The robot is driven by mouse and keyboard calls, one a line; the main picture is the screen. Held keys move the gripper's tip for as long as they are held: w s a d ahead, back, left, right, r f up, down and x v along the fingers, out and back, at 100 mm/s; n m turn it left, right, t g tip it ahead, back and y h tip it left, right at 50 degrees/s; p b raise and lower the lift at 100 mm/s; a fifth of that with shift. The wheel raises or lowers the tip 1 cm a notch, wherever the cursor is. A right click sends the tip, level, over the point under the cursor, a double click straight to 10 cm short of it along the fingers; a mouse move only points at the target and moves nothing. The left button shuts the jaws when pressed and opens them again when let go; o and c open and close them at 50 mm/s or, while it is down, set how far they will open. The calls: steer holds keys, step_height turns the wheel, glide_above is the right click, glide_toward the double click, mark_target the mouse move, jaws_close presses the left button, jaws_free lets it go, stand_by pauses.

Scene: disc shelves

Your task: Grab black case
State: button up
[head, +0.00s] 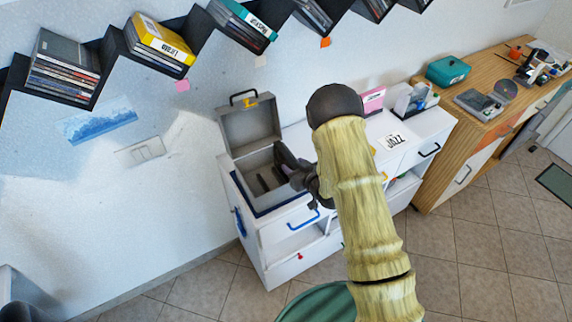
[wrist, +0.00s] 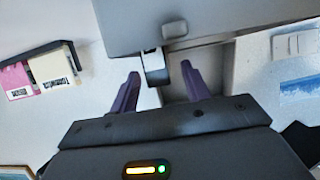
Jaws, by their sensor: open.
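I cannot tell whether this is the black case. My gripper (head: 288,166) is at the right side of the case's opening, partly hidden by my arm. In the wrist view, my gripper (wrist: 161,82) has its two purple fingers apart. A grey panel (wrist: 205,22) with a latch-like piece lies just beyond the fingertips; contact cannot be told.
The white cabinet (head: 425,122) has drawers, a JAZZ label and pink and white items on top. A wooden cabinet (head: 440,150) with a teal box (head: 447,71) stands to the right. Zigzag disc shelves (head: 110,55) run along the wall. Tiled floor (head: 460,240) is open in front.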

mark_target(290, 161)
steer(key=shift+r+p+x, duration=0.2)
steer(key=shift+p+x, duration=0.55)
steer(key=shift+x, duration=1.15)
steer(key=shift+w, duration=0.1)
jaws_close()
